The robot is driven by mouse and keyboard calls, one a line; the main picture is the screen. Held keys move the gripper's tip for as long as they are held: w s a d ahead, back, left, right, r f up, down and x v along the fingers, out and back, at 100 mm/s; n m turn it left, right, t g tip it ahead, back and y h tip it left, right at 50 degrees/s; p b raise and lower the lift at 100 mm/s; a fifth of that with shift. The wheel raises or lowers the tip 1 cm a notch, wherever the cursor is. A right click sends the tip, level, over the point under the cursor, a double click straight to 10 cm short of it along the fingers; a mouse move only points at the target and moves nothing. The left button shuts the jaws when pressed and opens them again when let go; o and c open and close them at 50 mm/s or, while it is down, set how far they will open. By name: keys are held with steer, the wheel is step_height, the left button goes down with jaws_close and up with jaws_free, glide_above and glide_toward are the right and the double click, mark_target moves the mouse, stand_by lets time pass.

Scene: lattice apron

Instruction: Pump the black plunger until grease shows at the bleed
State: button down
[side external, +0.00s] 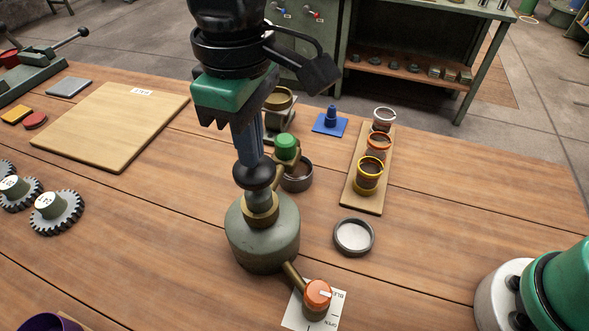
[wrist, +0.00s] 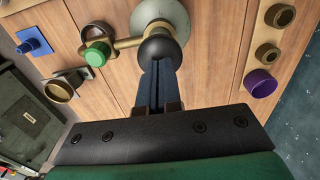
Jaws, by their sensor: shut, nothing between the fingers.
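The grease pump is a squat grey-green body (side external: 263,235) with a brass collar, standing on the wooden bench. Its round black plunger (side external: 253,175) stands upright on a grey rod above the collar. My gripper (side external: 252,160) is shut and empty, pointing down, with its fingertips at the top of the plunger knob. In the wrist view my gripper (wrist: 159,64) also meets the black knob (wrist: 159,46); exact contact cannot be told. A brass side pipe ends in an orange knob (side external: 317,292) over a partly hidden printed card (side external: 331,304). No grease is discernible there.
A green knob (side external: 286,146) on a brass arm stands close behind the plunger. An open grey dish (side external: 354,237) lies right of the pump. A board (side external: 374,204) with several ringed cups stands further right. Gears (side external: 56,212) lie left; bench between is clear.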

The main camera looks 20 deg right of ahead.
steer(key=shift+f, duration=1.45)
steer(key=shift+r, duration=2.15)
steer(key=shift+f, duration=0.15)
steer(key=shift+f, duration=2)
steer(key=shift+r, duration=2.15)
steer(key=shift+f, duration=0.15)
